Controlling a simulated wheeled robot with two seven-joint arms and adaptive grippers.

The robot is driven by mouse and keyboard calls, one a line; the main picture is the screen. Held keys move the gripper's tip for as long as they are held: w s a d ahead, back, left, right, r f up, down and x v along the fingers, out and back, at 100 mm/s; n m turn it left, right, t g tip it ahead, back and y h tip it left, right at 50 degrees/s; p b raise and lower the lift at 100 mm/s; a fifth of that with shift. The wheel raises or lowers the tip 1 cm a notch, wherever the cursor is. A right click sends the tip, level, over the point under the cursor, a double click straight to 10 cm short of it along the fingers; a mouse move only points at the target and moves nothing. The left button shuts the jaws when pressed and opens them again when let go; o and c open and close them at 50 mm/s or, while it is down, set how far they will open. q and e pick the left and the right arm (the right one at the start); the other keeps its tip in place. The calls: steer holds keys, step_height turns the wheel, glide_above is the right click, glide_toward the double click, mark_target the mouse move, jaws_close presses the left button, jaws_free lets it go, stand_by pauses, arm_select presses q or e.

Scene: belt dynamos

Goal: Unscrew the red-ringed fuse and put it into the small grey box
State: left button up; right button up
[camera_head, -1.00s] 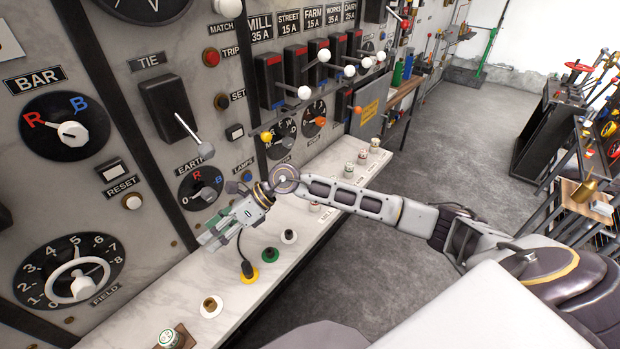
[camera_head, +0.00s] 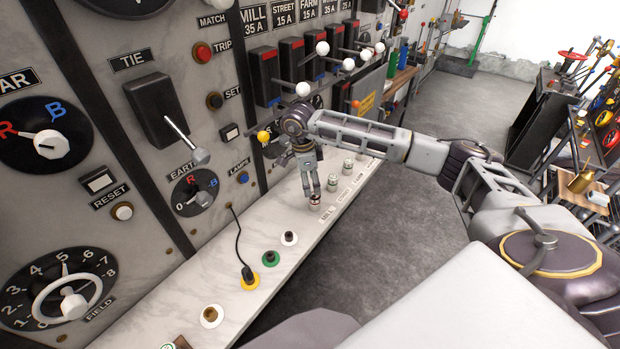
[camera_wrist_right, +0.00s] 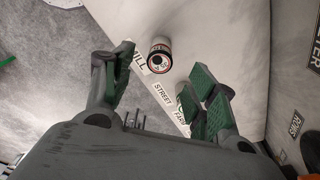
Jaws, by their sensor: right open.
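The red-ringed fuse (camera_head: 315,201) stands on the white marble ledge by the MILL label. In the right wrist view the fuse (camera_wrist_right: 160,54) is a dark cylinder with a red ring round its pale end face, beyond the fingertips and roughly between them. My right gripper (camera_head: 311,188) points down just above this fuse, its green-padded fingers spread. In the right wrist view my right gripper (camera_wrist_right: 160,75) is open with nothing between its fingers. I cannot make out the small grey box. My left gripper is not in view.
More fuses (camera_head: 333,183) stand farther along the ledge (camera_head: 190,290). Nearer are white, green and yellow-based sockets; a black cable goes into the yellow one (camera_head: 249,278). The switch panel with white-knobbed levers (camera_head: 303,89) rises close beside my right arm. Open floor (camera_head: 380,240) lies right of the ledge.

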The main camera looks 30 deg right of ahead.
mark_target(315, 200)
steer(key=shift+d+r, duration=0.15)
steer(key=shift+d, duration=0.2)
steer(key=shift+s+d+f+p, duration=0.15)
steer(key=shift+f+p, duration=0.15)
steer(key=shift+f, duration=0.95)
steer(key=shift+d+f+p, duration=0.15)
steer(key=shift+f+p, duration=0.1)
steer(key=shift+f, duration=0.95)
steer(key=shift+s+d+f+p, duration=0.15)
steer(key=shift+f+p, duration=0.15)
steer(key=shift+f, duration=0.95)
steer(key=shift+c, duration=0.5)
jaws_close()
steer(key=shift+w, duration=0.1)
